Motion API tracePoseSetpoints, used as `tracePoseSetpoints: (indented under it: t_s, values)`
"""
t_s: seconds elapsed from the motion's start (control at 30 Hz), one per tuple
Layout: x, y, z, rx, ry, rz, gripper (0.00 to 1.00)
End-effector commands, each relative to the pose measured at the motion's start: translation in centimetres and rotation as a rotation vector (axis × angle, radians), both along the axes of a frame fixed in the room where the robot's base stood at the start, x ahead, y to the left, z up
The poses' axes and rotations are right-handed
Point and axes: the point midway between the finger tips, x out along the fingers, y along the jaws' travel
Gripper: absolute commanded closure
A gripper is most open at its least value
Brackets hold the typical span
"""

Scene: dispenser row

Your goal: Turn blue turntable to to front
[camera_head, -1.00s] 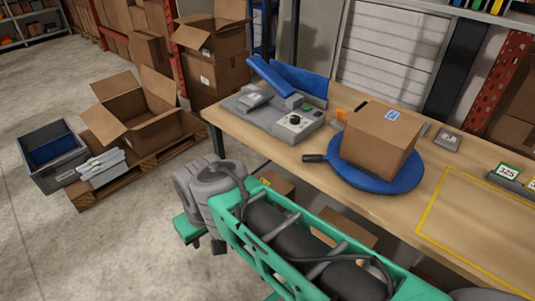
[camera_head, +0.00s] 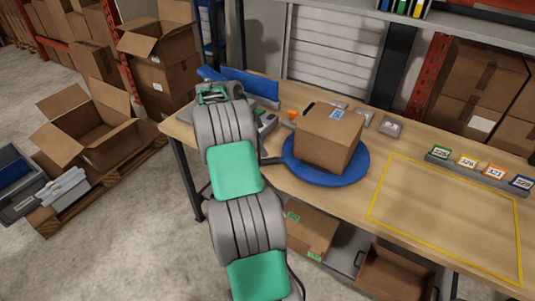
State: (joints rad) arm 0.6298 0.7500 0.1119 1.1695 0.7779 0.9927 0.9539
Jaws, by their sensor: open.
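The blue turntable (camera_head: 359,164) is a round disc lying on the wooden table. A closed brown cardboard box (camera_head: 328,138) with a blue-and-white label sits on it and hides most of its top. A short dark handle (camera_head: 272,160) sticks out from the disc toward the left, and its outer end meets the edge of my arm in the picture. My green and grey arm rises left of the turntable and covers part of the table's left end. My gripper's fingers do not show; the far end of the arm is over the grey device at the table's left.
A yellow outlined area (camera_head: 445,222) on the table (camera_head: 340,195) right of the turntable is empty. Numbered tags (camera_head: 480,168) stand behind it. Small grey blocks (camera_head: 390,126) lie behind the box. Cartons sit under the table; an open carton (camera_head: 95,135) stands on a pallet at left.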

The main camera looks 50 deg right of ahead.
Motion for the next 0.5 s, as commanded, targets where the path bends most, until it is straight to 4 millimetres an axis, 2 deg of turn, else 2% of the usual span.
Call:
tracePoseSetpoints:
  t_s: [0.3,0.5]
  values:
    - [-1.5,-1.6,-5.2,0.004,0.003,0.004,0.53]
    - [-1.7,-2.0,-6.5,0.003,0.001,0.006,0.53]
